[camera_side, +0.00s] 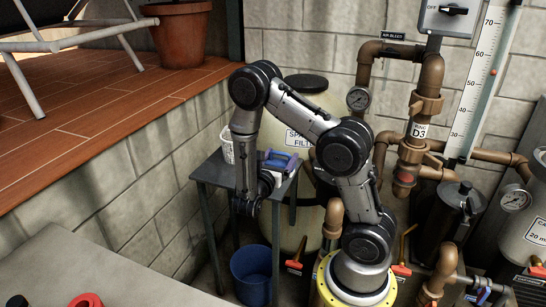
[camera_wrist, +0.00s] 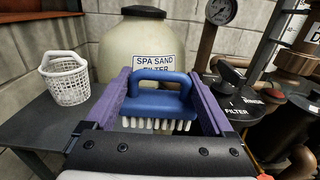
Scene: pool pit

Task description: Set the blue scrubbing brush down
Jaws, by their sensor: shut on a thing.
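The blue scrubbing brush (camera_wrist: 160,98) has a loop handle on top and white bristles pointing down. My gripper (camera_wrist: 161,88) is shut on it, with a purple finger on either side. In the side view the brush (camera_side: 279,158) is a small blue shape at my gripper (camera_side: 277,166), over the right part of a dark grey table (camera_side: 215,172).
A white basket (camera_wrist: 66,80) stands on the table's left part. A beige sand filter tank (camera_wrist: 150,45) stands behind the table. Pipes and a pressure gauge (camera_side: 358,99) are to the right. A blue bucket (camera_side: 251,275) is on the floor below. The table's front left is clear.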

